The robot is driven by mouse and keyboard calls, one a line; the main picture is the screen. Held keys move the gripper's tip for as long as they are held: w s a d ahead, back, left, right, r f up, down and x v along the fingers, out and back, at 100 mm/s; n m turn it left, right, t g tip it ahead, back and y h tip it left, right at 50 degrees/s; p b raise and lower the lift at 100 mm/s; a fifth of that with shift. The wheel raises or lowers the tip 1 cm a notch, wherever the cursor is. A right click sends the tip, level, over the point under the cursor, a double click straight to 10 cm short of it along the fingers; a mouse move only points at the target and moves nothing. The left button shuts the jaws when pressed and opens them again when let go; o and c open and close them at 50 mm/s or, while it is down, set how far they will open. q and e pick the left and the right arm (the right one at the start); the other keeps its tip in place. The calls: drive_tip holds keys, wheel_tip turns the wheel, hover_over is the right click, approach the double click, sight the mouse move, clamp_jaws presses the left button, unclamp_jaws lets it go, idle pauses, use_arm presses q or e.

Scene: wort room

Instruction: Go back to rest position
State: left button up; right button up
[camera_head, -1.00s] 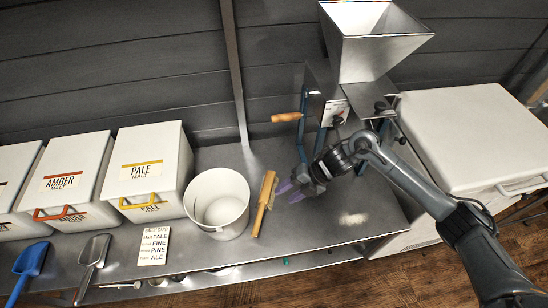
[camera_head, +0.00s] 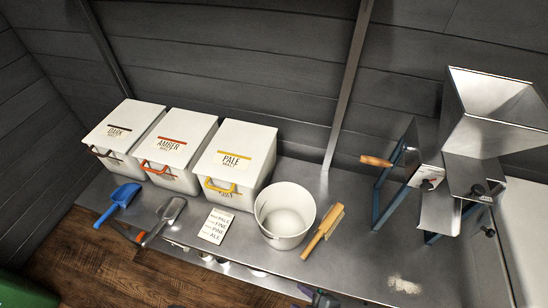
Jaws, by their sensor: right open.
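My right gripper (camera_head: 316,297) shows only as a small dark and purple piece at the bottom edge of the head view. It is open, and I see nothing held in it. It is below the wooden-handled brush (camera_head: 323,234) and apart from it, near the front edge of the steel bench (camera_head: 350,262). Most of my right arm is out of the picture. My left gripper is not in view.
On the bench stand dark, amber and pale malt bins (camera_head: 236,163), a white bucket (camera_head: 285,236), a card (camera_head: 215,226), blue (camera_head: 122,197) and metal scoops (camera_head: 165,215). The hopper mill (camera_head: 490,125) stands right. A pale patch (camera_head: 404,285) lies before it.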

drive_tip(key=s+d+r+m+g+h+p, duration=0.1)
drive_tip(key=s+d+r+m+g+h, duration=0.2)
drive_tip(key=d+m, duration=0.4)
drive_tip(key=s+d+r+m+h+p, duration=0.1)
drive_tip(key=s+d+r+m+h, duration=0.25)
drive_tip(key=d+m, duration=0.35)
use_arm(q)
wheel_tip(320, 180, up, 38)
drive_tip(key=p, duration=3.6)
use_arm(e)
wheel_tip(320, 180, up, 37)
use_arm(q)
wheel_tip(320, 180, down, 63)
drive_tip(key=b, duration=6.3)
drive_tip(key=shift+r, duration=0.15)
use_arm(e)
wheel_tip(320, 180, down, 63)
drive_tip(key=shift+w+d+f, duration=0.15)
drive_tip(key=shift+w+f, duration=0.05)
drive_tip(key=shift+w, duration=0.25)
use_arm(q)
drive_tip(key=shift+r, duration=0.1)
use_arm(e)
drive_tip(key=shift+r, duration=0.1)
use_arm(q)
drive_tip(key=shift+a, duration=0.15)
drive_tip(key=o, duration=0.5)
